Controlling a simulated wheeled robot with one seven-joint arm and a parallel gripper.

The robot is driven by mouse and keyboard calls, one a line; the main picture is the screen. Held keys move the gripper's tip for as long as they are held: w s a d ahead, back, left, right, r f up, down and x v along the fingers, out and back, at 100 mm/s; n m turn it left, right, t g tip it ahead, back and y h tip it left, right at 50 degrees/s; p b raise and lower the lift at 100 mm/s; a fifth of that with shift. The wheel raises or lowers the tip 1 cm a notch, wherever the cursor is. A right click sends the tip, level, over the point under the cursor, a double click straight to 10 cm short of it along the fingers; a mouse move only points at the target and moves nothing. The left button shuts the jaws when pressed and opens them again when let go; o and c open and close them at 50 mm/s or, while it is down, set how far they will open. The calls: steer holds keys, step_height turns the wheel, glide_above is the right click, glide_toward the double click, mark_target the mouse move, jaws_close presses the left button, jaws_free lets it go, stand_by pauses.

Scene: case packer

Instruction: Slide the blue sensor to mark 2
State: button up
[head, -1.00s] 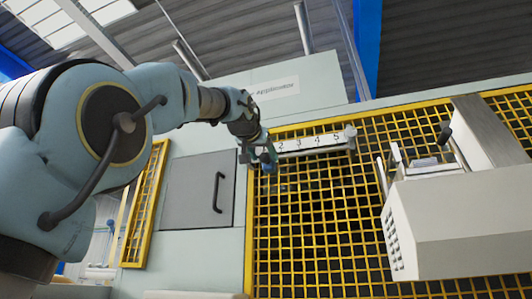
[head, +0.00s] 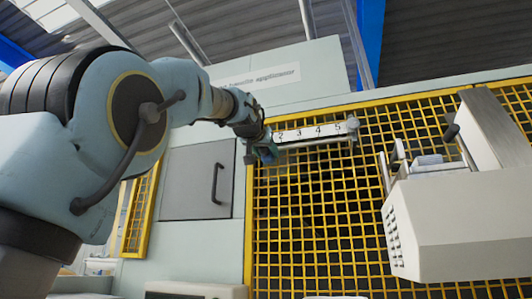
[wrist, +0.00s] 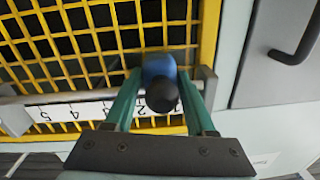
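The blue sensor (wrist: 158,68) with a black round knob sits at the low-number end of a white numbered scale (wrist: 88,112), which looks upside down in the wrist view. The knob hides part of the scale, so its exact mark is unclear. In the head view the scale (head: 310,131) shows marks 2 to 5, and the sensor is mostly hidden by my gripper (head: 264,150), left of mark 2. In the wrist view the two green fingers of my gripper (wrist: 160,80) stand on either side of the sensor, very close; I cannot tell whether they press on it.
A yellow mesh guard (head: 320,220) lies behind the rail. A grey door with a dark handle (head: 218,184) is to the left. A pale machine housing (head: 455,220) stands at the right. The space below the scale is clear.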

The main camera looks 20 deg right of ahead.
steer(key=shift+a, duration=0.1)
jaws_close()
steer(key=shift+r, duration=0.1)
steer(key=s+d+b, duration=0.1)
steer(key=s+d, duration=0.1)
steer(key=shift+s+d+b, duration=0.15)
steer(key=shift+d+b, duration=0.15)
steer(key=shift+b, duration=0.05)
steer(key=o, duration=0.5)
jaws_free()
